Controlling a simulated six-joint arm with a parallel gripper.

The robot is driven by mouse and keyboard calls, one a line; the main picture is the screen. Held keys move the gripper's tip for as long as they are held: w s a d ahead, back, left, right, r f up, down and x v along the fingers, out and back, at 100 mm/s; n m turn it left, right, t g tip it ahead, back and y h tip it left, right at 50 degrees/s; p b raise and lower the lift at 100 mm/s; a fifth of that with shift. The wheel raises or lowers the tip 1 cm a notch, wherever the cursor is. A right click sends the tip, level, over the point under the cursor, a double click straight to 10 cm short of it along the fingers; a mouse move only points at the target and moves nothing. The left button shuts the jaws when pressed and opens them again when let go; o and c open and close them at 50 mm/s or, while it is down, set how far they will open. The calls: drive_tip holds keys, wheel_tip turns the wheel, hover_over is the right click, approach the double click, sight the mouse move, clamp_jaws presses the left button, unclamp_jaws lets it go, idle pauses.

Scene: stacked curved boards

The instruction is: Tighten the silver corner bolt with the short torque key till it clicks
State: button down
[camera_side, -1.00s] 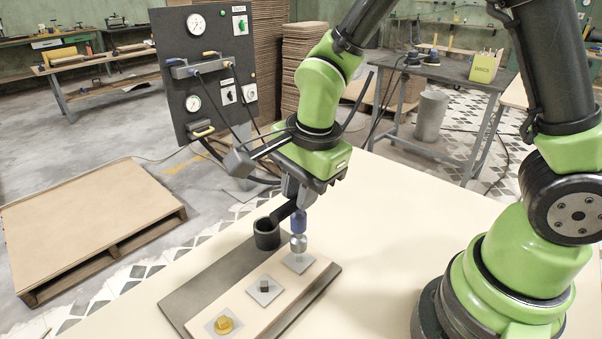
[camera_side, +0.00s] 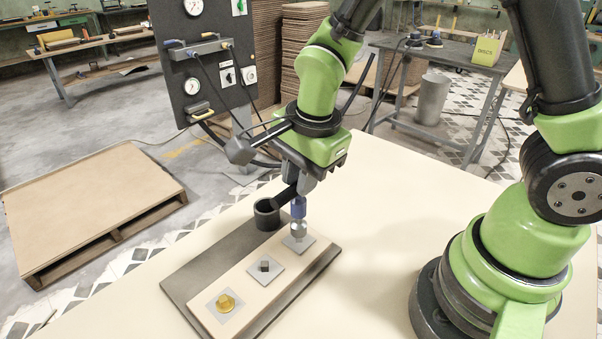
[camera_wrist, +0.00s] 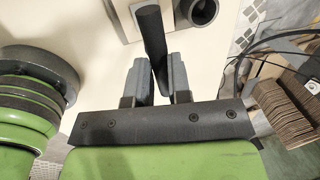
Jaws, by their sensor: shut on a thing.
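My gripper (camera_side: 299,186) is shut on the short torque key, which has a blue collar (camera_side: 298,207), a silver socket end (camera_side: 299,229) and a black handle. The key stands roughly upright over the far square plate (camera_side: 299,243) of the pale board. A silver bolt there is hidden under the socket; whether the socket is fully seated I cannot tell. In the wrist view, the black handle (camera_wrist: 151,38) runs between my fingertips (camera_wrist: 158,75). A dark bolt (camera_side: 265,265) sits on the middle plate and a gold bolt (camera_side: 225,302) on the near plate.
A black open cup (camera_side: 267,215) stands on the grey base board (camera_side: 190,275), close left of the key; it also shows in the wrist view (camera_wrist: 197,9). The cream table (camera_side: 385,205) is clear to the right. A gauge panel (camera_side: 205,75) stands behind my gripper.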

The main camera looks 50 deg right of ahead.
drive_tip(key=shift+f, duration=1.1)
idle(0.3)
idle(0.4)
drive_tip(key=m, duration=0.4)
drive_tip(key=shift+a+h, duration=0.1)
drive_tip(key=shift+h, duration=0.3)
drive_tip(key=shift+m, duration=0.8)
drive_tip(key=shift+a+m+h, duration=0.1)
drive_tip(key=shift+m+h, duration=0.3)
drive_tip(key=shift+m, duration=1.1)
drive_tip(key=shift+n, duration=1.2)
